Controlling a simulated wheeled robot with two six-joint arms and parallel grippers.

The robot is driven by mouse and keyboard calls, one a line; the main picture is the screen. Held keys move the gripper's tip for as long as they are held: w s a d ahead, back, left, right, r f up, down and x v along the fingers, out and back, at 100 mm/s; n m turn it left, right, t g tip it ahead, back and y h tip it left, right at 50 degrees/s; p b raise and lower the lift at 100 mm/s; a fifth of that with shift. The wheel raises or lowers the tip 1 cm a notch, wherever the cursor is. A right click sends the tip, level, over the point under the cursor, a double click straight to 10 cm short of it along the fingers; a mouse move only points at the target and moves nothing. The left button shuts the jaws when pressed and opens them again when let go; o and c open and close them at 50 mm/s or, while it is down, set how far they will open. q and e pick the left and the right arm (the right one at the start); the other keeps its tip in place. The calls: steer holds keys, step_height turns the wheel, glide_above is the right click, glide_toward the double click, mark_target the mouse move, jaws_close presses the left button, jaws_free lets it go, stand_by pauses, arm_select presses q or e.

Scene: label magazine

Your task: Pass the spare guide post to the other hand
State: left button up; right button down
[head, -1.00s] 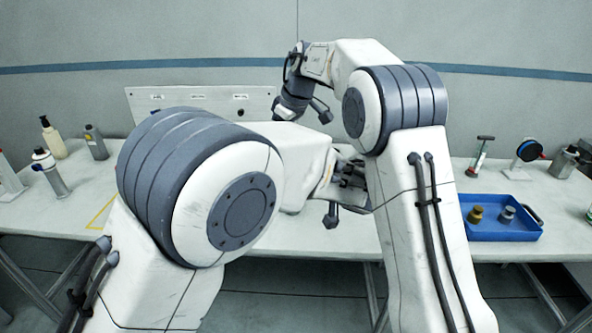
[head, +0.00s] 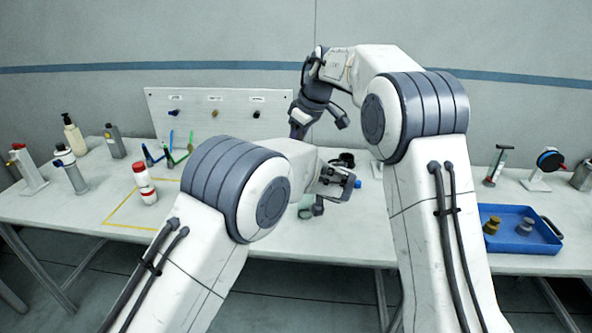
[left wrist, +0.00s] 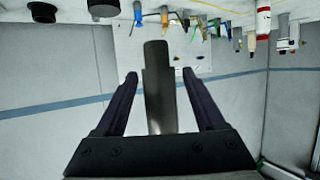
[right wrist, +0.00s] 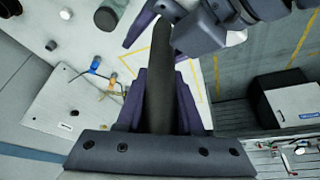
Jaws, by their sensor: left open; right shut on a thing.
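My right gripper (right wrist: 161,72) is shut on a long dark grey post, the spare guide post (right wrist: 160,95), which reaches past its fingertips. In the head view the right gripper (head: 298,128) hangs tip down before the back panel. My left gripper (left wrist: 159,75) is open. A dark, stepped post shape (left wrist: 157,90) shows between its fingers, with a gap on each side; I cannot tell whether it is the same post. The left gripper (head: 338,183) is lower and further right in the head view. In the right wrist view parts of it (right wrist: 200,30) show close to the post's far end.
A labelled panel (head: 235,128) stands at the back of the table. Red-capped white jars (head: 145,185) stand near a yellow outline (head: 118,216). Bottles (head: 73,135) stand at the left. A blue tray (head: 515,242) with weights is at the right.

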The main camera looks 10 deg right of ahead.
arm_select(q)
jaws_close()
arm_select(e)
steer(key=shift+c, duration=2.3)
jaws_free()
